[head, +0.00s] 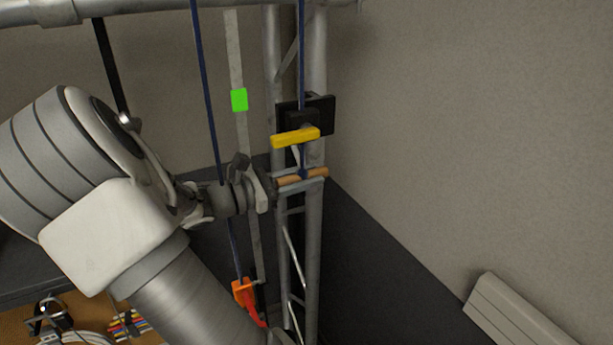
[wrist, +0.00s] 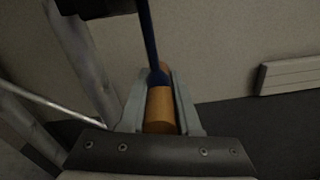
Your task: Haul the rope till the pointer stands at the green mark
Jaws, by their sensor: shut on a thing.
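The blue rope (head: 302,60) comes down on the right in front of the truss and ends at a wooden handle (head: 314,174). My gripper (head: 285,183) is shut on this handle. In the wrist view the handle (wrist: 160,108) lies between the two fingers with the rope rising from it. The green mark (head: 239,100) is high on a pale upright strip (head: 235,50). A second blue run (head: 207,90) goes down to an orange block with a red part (head: 243,291), well below the mark. I cannot tell for sure which part is the pointer.
A yellow bar (head: 295,137) sits in front of a black box (head: 323,110) on the truss (head: 316,235), just above the handle. A bench with cables (head: 125,325) is at lower left. A pale wall unit (head: 515,315) is at lower right. Floor between truss and wall is clear.

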